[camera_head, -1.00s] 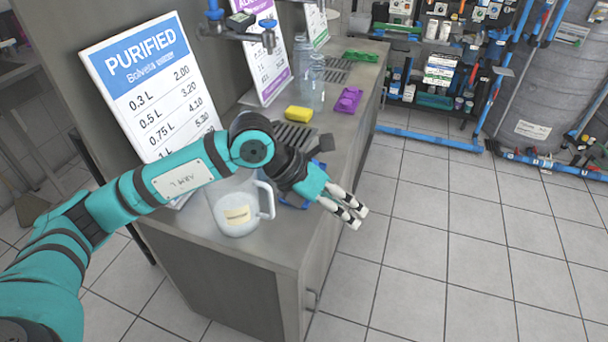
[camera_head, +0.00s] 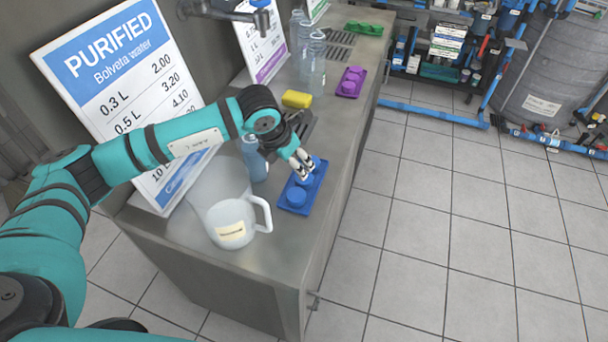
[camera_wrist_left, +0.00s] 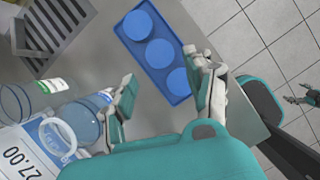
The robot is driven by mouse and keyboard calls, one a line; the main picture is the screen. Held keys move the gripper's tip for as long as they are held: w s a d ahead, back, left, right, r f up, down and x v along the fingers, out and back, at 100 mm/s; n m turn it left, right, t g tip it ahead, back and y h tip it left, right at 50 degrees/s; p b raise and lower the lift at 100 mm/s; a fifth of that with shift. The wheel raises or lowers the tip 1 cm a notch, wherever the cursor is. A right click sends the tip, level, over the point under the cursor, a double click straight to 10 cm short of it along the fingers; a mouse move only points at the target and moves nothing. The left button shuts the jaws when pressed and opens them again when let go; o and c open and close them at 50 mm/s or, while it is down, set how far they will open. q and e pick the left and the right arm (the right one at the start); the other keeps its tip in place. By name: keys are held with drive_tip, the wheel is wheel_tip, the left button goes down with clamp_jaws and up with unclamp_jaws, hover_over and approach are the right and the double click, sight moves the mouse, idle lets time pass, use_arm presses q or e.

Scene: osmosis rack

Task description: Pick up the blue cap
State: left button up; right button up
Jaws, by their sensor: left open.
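A blue tray (camera_head: 313,190) with round blue caps lies on the grey counter. The near cap (camera_head: 296,196) shows clear in the head view; the others are partly behind my fingers. The left wrist view shows three caps in a row: far (camera_wrist_left: 137,25), middle (camera_wrist_left: 159,54) and near (camera_wrist_left: 178,81). My left gripper (camera_head: 302,164) is open and empty over the tray's far part. In the left wrist view its fingers (camera_wrist_left: 166,93) are apart, with the near cap close to the right finger. A dark gripper, seemingly my right one (camera_wrist_left: 302,94), shows small at the right edge; its jaws are unclear.
A clear jug (camera_head: 232,222) and a blue bottle (camera_head: 254,160) stand left of the tray. Beyond are a yellow block (camera_head: 296,99), a purple tray (camera_head: 351,82), a green tray (camera_head: 364,28) and clear bottles (camera_head: 317,62). Price signs (camera_head: 115,70) line the left side.

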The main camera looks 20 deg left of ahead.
sight(299, 182)
use_arm(q)
drive_tip(key=x, duration=0.4)
drive_tip(key=shift+p, duration=0.35)
drive_tip(key=shift+f, duration=0.25)
drive_tip(key=p+x, duration=0.1)
drive_tip(key=x, duration=0.2)
drive_tip(key=shift+w+f+p, duration=0.2)
drive_tip(key=shift+f+p, duration=0.15)
drive_tip(key=shift+w+d+f, duration=0.1)
drive_tip(key=shift+f, duration=0.25)
drive_tip(key=c, duration=0.3)
use_arm(e)
drive_tip(key=shift+t, duration=0.3)
drive_tip(key=w+r, duration=0.3)
drive_tip(key=shift+w+a, duration=0.15)
drive_tip(key=shift+a, duration=0.1)
